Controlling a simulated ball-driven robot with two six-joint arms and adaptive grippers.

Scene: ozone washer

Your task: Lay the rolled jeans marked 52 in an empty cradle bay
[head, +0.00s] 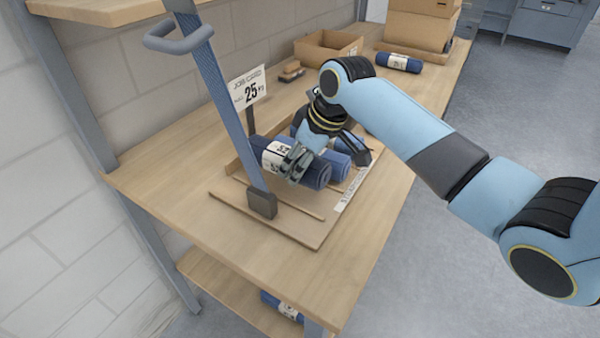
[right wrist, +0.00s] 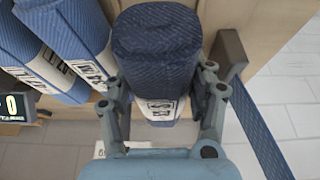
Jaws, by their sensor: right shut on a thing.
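A rolled pair of blue jeans (head: 315,175) with a white label lies across the wooden cradle (head: 235,197) on the bench. The label's number is too small to read surely. My right gripper (head: 297,163) is shut on this roll, with fingers on both sides of it. The held roll (right wrist: 158,50) also fills the middle of the right wrist view, between the fingers (right wrist: 160,105). More blue rolls (head: 338,160) lie just behind it in the cradle, partly hidden by my right arm. I cannot tell whether the held roll touches the cradle. My left gripper is out of view.
An open carton (head: 327,47), stacked boxes (head: 418,30) and another roll (head: 399,62) are at the back. One roll (head: 282,306) lies on the lower shelf.

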